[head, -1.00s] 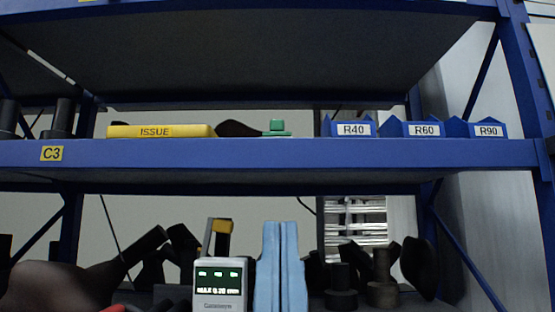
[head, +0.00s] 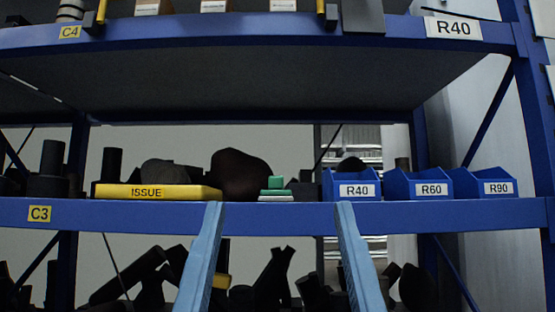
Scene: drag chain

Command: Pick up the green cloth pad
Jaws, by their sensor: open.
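A small green block (head: 276,183) rests on thin pale green and white layers (head: 277,195); together they look like the green cloth pad. They lie near the front edge of the C3 shelf, between the yellow ISSUE tray and the blue R40 bin. My gripper (head: 279,205) shows as two light blue fingers, spread wide and empty. Its fingertips overlap the shelf's front edge in the picture, one left and one right of the pad and a little below it. How far the fingers are from the pad in depth I cannot tell.
The yellow ISSUE tray (head: 158,193) holds a dark lump and stands left of the pad. A dark brown rounded object (head: 239,174) is behind it. Blue bins R40 (head: 350,189), R60 (head: 418,186) and R90 (head: 483,185) stand right. The C4 shelf (head: 250,35) is above.

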